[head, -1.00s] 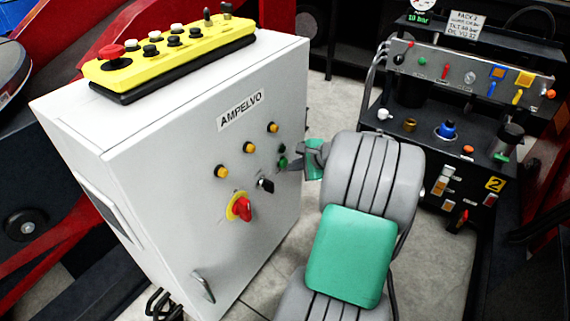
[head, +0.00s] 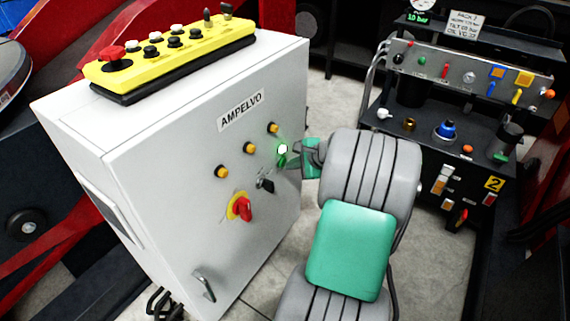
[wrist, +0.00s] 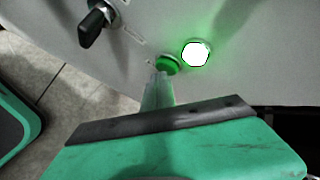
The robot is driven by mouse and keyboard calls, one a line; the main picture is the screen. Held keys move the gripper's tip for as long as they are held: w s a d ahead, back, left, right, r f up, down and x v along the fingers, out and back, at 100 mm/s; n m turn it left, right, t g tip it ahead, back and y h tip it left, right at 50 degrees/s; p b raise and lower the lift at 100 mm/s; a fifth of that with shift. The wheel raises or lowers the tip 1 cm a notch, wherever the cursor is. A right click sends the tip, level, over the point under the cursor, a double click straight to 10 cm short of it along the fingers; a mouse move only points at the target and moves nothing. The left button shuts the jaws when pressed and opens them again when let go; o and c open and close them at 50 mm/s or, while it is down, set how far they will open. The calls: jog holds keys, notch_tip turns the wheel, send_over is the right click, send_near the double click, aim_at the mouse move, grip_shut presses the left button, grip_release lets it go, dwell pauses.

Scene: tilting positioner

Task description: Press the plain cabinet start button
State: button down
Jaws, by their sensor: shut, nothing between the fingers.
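The cabinet (head: 130,190) is a light grey box labelled AMPELVO. On its front, a round green button (head: 281,162) sits just below a small round lamp (head: 282,149) that glows white with a green halo. My gripper (head: 291,164) is shut and empty, with its tip at the green button. In the wrist view, the tip of my gripper (wrist: 161,76) meets the green button (wrist: 170,65) and covers its lower left edge. The lit lamp (wrist: 196,53) is beside it, clear of the fingers. Exact contact depth cannot be seen.
A black selector switch (head: 266,185), which also shows in the wrist view (wrist: 97,24), is close by. A red rotary switch (head: 242,208) on yellow and several amber lamps share the panel. A yellow pendant (head: 170,55) lies on top. A hydraulic bench (head: 450,110) stands at right.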

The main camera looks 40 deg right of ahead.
jog(key=shift+s+d+p, duration=0.3)
jog(key=shift+s+p, duration=0.25)
jog(key=shift+s, duration=0.25)
jog(key=shift+s+d+p, duration=0.3)
jog(key=shift+s+p, duration=0.05)
jog(key=shift+s, duration=0.45)
jog(key=shift+s+d+p, duration=0.25)
jog(key=shift+s+p, duration=0.1)
jog(key=shift+s, duration=0.45)
jog(key=shift+s+d+p, duration=0.3)
jog(key=shift+s+p, duration=0.05)
jog(key=shift+s, duration=0.45)
